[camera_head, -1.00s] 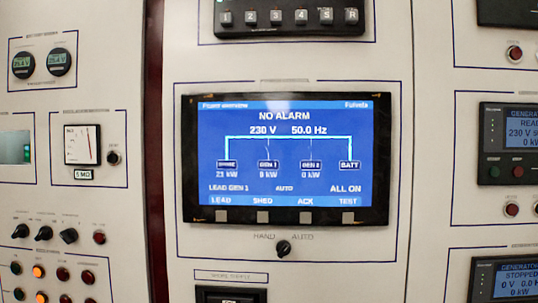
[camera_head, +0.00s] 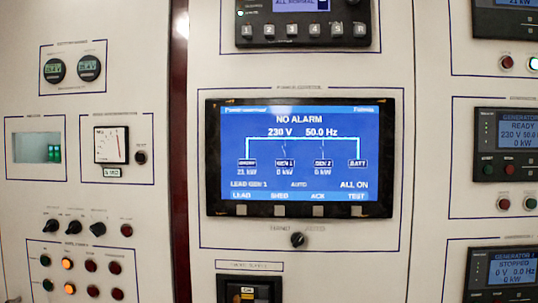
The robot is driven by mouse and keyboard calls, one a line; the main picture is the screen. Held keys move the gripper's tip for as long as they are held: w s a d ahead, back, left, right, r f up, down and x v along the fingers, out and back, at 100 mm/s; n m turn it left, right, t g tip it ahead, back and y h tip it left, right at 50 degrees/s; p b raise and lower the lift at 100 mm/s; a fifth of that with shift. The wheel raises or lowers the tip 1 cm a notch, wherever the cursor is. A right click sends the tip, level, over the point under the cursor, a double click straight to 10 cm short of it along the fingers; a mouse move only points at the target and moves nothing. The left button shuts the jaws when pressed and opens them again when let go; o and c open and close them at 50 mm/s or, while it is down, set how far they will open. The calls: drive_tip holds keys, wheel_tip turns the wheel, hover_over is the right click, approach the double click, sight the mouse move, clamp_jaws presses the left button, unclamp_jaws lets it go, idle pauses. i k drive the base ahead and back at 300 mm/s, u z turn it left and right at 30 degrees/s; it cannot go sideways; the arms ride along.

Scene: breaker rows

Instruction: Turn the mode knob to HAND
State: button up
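The mode knob (camera_head: 297,240) is a small black rotary knob on the pale panel, just below the large blue power control screen (camera_head: 302,150). My gripper is not in view, and nothing covers the knob.
Grey buttons (camera_head: 280,211) line the screen's bottom edge, close above the knob. A black framed unit (camera_head: 250,290) sits below left. Other knobs (camera_head: 76,227) and coloured lamps are on the left panel. Generator displays (camera_head: 505,142) are at right. The panel around the knob is bare.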

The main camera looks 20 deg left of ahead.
sight(297, 238)
drive_tip(key=u, duration=0.9)
drive_tip(key=k, duration=0.95)
drive_tip(key=i, duration=0.8)
